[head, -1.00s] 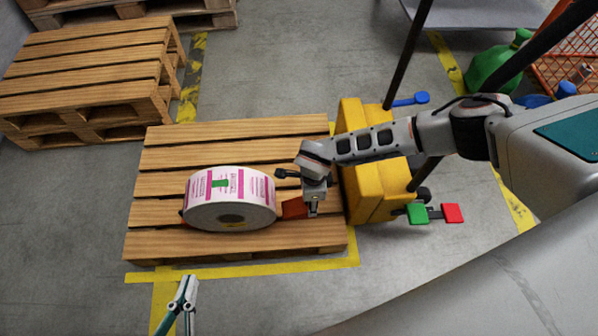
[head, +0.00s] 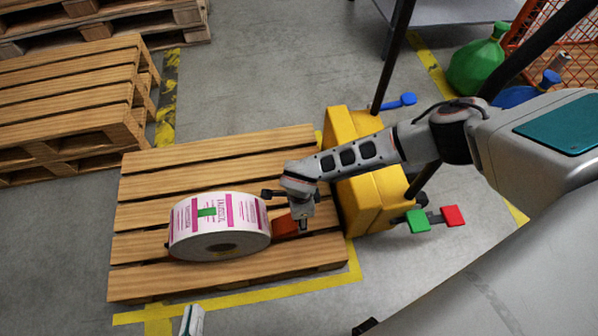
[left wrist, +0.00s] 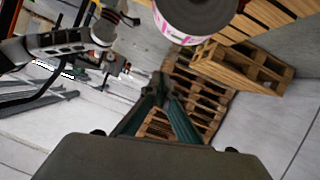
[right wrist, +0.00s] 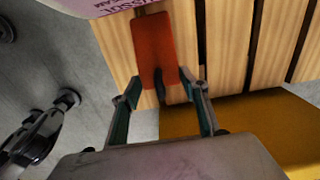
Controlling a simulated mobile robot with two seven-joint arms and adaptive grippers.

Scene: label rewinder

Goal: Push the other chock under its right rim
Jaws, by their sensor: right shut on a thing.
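The label roll (head: 219,225), white with pink print and a green tab, lies on the front pallet. An orange-red chock (head: 285,225) lies at its right rim; whether they touch is unclear in the head view. In the right wrist view the chock (right wrist: 154,48) reaches from my right gripper (right wrist: 159,90) to the roll's edge (right wrist: 100,5). The right gripper (head: 303,226) is shut on the chock, low over the boards. My left gripper (head: 190,318) is at the bottom edge, clear of the pallet; in the left wrist view its fingertips (left wrist: 160,90) are together, holding nothing.
The pallet (head: 220,155) has bare boards behind the roll. A yellow machine base (head: 375,195) with a green pedal (head: 417,220) and a red pedal (head: 452,216) stands right of it. Stacked pallets (head: 70,100) are at the left.

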